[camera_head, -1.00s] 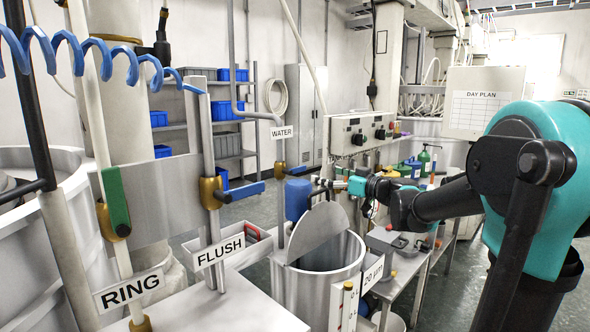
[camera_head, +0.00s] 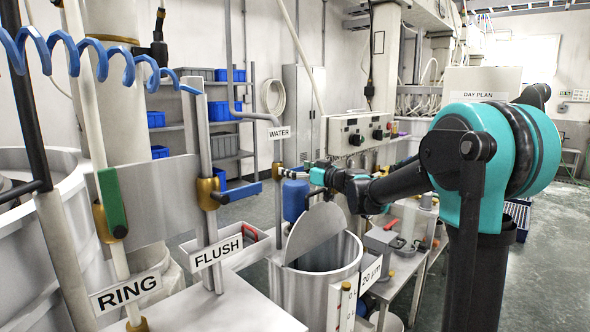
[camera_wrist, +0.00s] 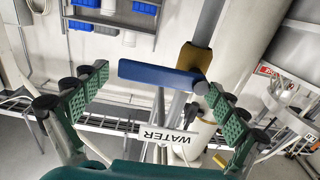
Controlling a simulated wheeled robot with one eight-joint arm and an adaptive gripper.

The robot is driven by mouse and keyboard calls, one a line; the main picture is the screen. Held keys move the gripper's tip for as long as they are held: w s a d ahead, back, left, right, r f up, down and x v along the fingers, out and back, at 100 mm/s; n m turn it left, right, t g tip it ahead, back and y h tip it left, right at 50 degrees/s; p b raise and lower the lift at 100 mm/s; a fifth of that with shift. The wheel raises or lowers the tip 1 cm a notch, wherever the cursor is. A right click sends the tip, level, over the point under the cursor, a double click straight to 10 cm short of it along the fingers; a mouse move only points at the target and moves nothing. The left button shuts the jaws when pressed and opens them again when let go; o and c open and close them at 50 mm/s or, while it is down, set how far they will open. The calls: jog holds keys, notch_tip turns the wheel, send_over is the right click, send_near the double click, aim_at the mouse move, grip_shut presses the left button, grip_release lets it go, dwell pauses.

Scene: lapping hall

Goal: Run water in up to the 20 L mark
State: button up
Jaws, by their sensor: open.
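The WATER valve (camera_head: 279,168) is brass on a grey pipe, below a white WATER tag (camera_head: 279,133). In the wrist view its blue lever (camera_wrist: 155,74) lies across the gap between my green finger pads, with the brass body (camera_wrist: 195,58) behind it. My gripper (camera_head: 287,172) is open at the valve; contact with the lever cannot be told.
FLUSH (camera_head: 218,252) and RING (camera_head: 127,290) valves stand at left. A blue cylinder (camera_head: 295,200) is close below my gripper. A control panel (camera_head: 357,133) and a bench with tools (camera_head: 400,270) are on the right. Floor is open at far right.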

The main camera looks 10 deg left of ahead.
jog(key=shift+c, duration=0.6)
jog(key=c, duration=1.6)
jog(key=shift+s+a+r+n, duration=0.1)
jog(key=shift+r+n, duration=0.15)
jog(key=shift+n, duration=0.55)
jog(key=shift+s+a+r+n, duration=0.15)
jog(key=shift+r+n, duration=0.15)
jog(key=shift+n, duration=0.5)
jog(key=shift+s+r+n, duration=0.1)
jog(key=shift+r+n, duration=0.15)
jog(key=shift+n, duration=0.55)
jog(key=o, duration=1.7)
jog(key=shift+d, duration=0.1)
jog(key=v, duration=1.2)
